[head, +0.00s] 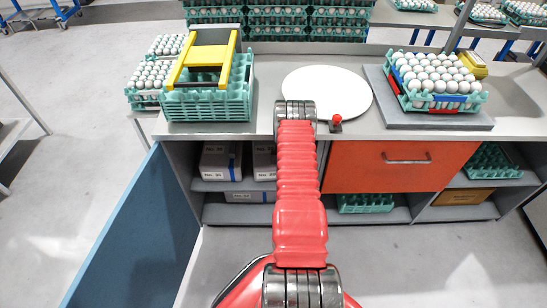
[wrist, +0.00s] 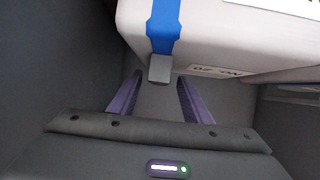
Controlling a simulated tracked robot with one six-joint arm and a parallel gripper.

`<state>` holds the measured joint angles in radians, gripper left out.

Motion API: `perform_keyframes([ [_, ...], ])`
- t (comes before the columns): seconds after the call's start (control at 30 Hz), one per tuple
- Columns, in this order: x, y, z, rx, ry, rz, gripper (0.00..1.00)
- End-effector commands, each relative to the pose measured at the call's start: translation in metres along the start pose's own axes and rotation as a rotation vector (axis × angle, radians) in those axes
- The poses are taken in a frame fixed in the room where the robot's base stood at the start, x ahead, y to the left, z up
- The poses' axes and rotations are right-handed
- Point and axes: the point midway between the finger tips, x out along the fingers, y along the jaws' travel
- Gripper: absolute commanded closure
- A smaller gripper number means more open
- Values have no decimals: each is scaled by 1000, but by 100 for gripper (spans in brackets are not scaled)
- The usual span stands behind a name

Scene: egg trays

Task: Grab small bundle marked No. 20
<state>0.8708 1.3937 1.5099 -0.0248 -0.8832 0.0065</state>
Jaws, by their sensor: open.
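In the wrist view a pale grey bundle (wrist: 215,35) with a blue strap fills the top right. A label on its front edge appears upside down and seems to read No. 20. A grey buckle (wrist: 160,68) hangs from the strap. My gripper (wrist: 160,84) is open, its two purple fingers on either side below the buckle, with nothing clearly held between them. I cannot tell whether they touch the bundle. In the head view, grey bundles (head: 218,163) lie on the shelf under the counter; their numbers are too small to read surely. My gripper is hidden there behind my red arm.
Dark walls close in on the left in the wrist view. In the head view an open blue door (head: 125,235) stands left of the shelves, and an orange drawer (head: 400,175) is at the right. A white disc (head: 340,88) and egg trays (head: 435,97) occupy the counter.

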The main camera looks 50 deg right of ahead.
Motion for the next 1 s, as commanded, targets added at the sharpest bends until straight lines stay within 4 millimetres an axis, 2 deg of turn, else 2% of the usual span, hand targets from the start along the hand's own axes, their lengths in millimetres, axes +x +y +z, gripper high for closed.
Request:
perform_keyframes([
  [0.63,4,0,0,0,0,0,55],
  [1.0,4,0,0,0,0,0,81],
])
